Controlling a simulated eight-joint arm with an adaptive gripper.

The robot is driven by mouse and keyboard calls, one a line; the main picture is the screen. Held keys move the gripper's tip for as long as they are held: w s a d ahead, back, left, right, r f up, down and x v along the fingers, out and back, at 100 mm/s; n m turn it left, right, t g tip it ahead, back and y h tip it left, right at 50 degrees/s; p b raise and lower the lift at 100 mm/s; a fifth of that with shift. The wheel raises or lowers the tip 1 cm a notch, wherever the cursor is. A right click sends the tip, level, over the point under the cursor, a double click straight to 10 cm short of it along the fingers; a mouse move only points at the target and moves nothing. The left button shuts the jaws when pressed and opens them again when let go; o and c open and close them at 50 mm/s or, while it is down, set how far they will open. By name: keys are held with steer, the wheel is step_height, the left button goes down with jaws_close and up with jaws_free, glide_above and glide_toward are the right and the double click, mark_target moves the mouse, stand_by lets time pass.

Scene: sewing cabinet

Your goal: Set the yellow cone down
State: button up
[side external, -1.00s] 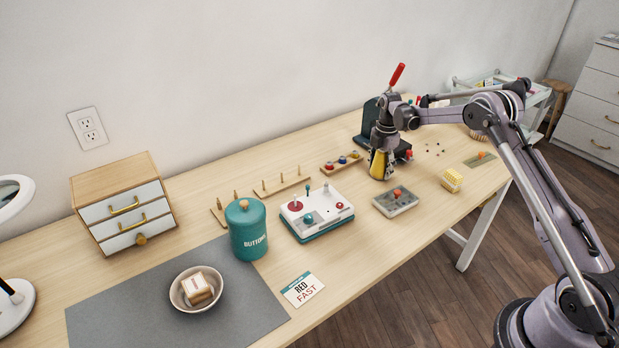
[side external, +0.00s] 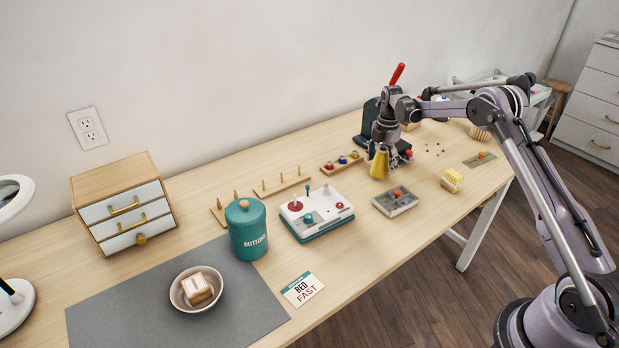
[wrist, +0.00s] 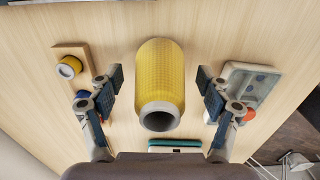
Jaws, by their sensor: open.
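The yellow cone (side external: 379,165) stands upright on the wooden table, in front of the dark press-like device with the red handle. In the wrist view the cone (wrist: 160,85) lies between my two fingers, with its grey narrow end toward the camera. My gripper (side external: 381,146) is just above and around the cone's top. In the wrist view my gripper (wrist: 160,90) is open, with a clear gap on both sides of the cone.
The grey organizer box (side external: 395,201) sits in front of the cone. A yellow brush-like block (side external: 452,180) lies to the right. Bare table surrounds the cone.

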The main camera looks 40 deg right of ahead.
step_height(320, 180, up, 10)
steer(key=s+a+r+m+t, duration=0.3)
steer(key=s+a+r+m, duration=0.5)
steer(key=s+a+r, duration=0.45)
steer(key=s+a+f+m+t, duration=0.1)
steer(key=s+a+m+t, duration=0.1)
steer(key=s+a+m, duration=0.3)
steer(key=s+a+f+m+t, duration=0.2)
steer(key=s+a+m, duration=0.3)
steer(key=s, duration=0.6)
steer(key=shift+s+a, duration=0.25)
steer(key=shift+s, duration=0.15)
steer(key=shift+f, duration=0.1)
